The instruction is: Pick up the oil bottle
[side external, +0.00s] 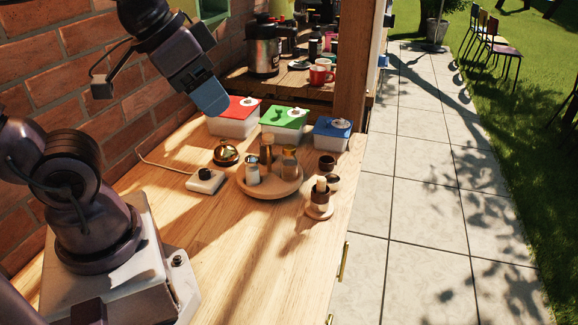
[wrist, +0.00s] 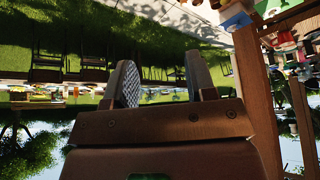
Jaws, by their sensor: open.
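A round wooden tray (side external: 270,192) stands on the wooden table with several small containers on it. A short amber glass bottle (side external: 289,165) stands upright at its right side and looks like the oil bottle, though it is small here. A taller brownish container (side external: 266,150) stands behind, and a white-bodied shaker (side external: 252,174) is at the left front.
Boxes with red (side external: 234,108), green (side external: 285,115) and blue lids (side external: 332,132) stand behind the tray. A brass bell (side external: 226,153) and a white switch box (side external: 205,181) are left of it. Small cups and a wooden stand (side external: 319,210) are right. The table front is clear.

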